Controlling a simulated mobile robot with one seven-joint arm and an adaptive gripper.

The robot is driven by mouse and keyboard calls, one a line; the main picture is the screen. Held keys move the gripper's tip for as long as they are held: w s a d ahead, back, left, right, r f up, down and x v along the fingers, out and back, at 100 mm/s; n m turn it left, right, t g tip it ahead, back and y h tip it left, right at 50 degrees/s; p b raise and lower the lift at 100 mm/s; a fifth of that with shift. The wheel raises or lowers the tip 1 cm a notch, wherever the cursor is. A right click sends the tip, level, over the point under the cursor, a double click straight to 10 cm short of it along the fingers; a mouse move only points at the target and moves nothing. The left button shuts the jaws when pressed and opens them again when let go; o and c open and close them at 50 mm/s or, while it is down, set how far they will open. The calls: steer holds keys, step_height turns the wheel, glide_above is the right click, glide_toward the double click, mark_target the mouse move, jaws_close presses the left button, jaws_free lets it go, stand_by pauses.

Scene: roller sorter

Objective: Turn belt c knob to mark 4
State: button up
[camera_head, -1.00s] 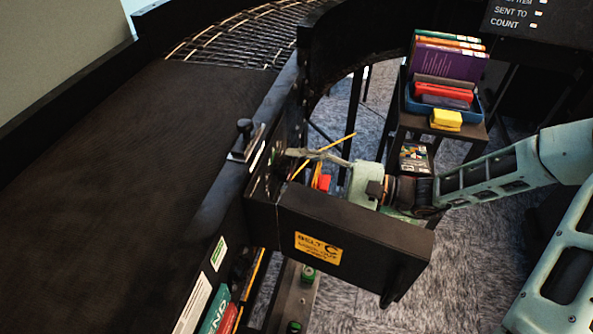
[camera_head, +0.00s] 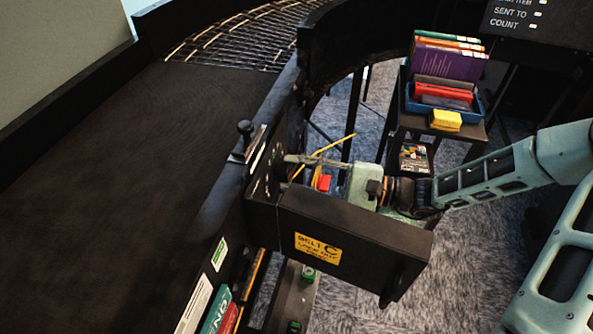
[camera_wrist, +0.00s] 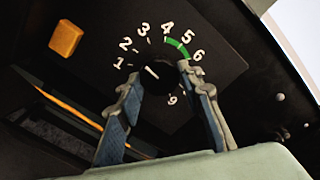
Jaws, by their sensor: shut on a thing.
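The belt C knob (camera_wrist: 158,80) is black and round, on a dark dial plate (camera_wrist: 217,66) with white numbers. Its white pointer line points up and left, roughly toward the 2. The mark 4 (camera_wrist: 167,28) stands above the knob, near the start of a green arc (camera_wrist: 179,47). My gripper (camera_wrist: 158,77) is shut on the knob, one finger on each side in the wrist view. In the head view my gripper (camera_head: 302,161) reaches the belt's side panel, and the knob is hidden there.
An orange block (camera_wrist: 65,38) sits left of the dial. A blue tray (camera_head: 407,100) of books stands behind, and the dark belt (camera_head: 100,170) runs along the left.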

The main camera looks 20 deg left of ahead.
steer(key=m+p, duration=0.2)
steer(key=m, duration=0.1)
steer(key=m+p, duration=0.2)
steer(key=shift+r+m, duration=0.2)
steer(key=shift+m, duration=0.2)
steer(key=m+p, duration=0.1)
steer(key=m, duration=0.1)
steer(key=m+p, duration=0.1)
steer(key=m, duration=0.1)
steer(key=shift+f+m, duration=0.2)
steer(key=shift+m, duration=0.2)
steer(key=shift+p, duration=0.3)
steer(key=o, duration=1.2)
steer(key=shift+c, duration=0.2)
steer(key=w+d, duration=0.1)
steer(key=d, duration=1.1)
steer(key=shift+w, duration=0.15)
